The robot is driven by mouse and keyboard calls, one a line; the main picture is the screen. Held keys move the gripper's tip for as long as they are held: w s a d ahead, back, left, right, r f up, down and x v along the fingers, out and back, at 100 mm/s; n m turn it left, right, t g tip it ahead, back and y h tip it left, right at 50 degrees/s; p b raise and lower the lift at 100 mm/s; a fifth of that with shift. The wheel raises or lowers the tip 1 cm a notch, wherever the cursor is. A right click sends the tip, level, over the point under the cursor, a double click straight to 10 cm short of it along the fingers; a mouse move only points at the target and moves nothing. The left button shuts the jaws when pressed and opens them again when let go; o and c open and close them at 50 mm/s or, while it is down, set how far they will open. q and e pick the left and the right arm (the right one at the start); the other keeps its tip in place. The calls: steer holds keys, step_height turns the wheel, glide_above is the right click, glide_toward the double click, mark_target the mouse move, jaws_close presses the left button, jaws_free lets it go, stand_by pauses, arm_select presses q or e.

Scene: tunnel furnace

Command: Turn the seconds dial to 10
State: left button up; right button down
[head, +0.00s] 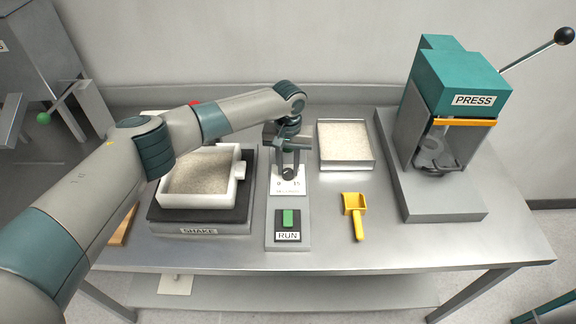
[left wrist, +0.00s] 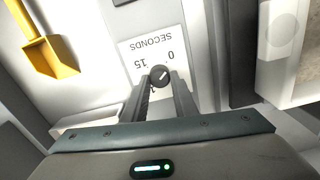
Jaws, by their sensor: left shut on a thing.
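The seconds dial is a small dark round knob (head: 289,174) on a white plate (head: 288,188) marked 0 and 15, behind the green RUN button. In the left wrist view the knob (left wrist: 160,76) shows a short white line, and the plate (left wrist: 150,48) reads SECONDS upside down. The line slants, but I cannot tell which number it stands at. My left gripper (head: 288,165) reaches down from above with its fingers shut on the knob, one on each side. Its fingers also show in the left wrist view (left wrist: 161,86). My right gripper is not in view.
The green RUN button (head: 288,218) sits just in front of the dial. A white tray (head: 237,188) of grains stands on the SHAKE base (head: 200,229) at left. A square tray (head: 372,161), yellow scoop (head: 356,212) and teal PRESS (head: 459,85) stand at right.

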arm_select(q)
steer(key=m, duration=0.8)
steer(key=shift+d+m, duration=0.15)
steer(key=shift+m, duration=0.15)
steer(key=m, duration=0.4)
steer(key=shift+s+m, duration=0.1)
steer(key=shift+m, duration=0.2)
steer(key=m, duration=0.8)
steer(key=shift+s+b, duration=0.1)
steer(key=shift+b, duration=0.3)
steer(key=m+b, duration=0.1)
steer(key=m, duration=0.3)
steer(key=shift+m, duration=0.3)
steer(key=m+b, duration=0.1)
steer(key=m, duration=0.3)
steer(key=shift+s+m, duration=0.1)
steer(key=shift+m, duration=0.2)
steer(key=shift+r+m+b, duration=0.15)
steer(key=shift+m+b, duration=0.4)
steer(key=shift+m, duration=1.45)
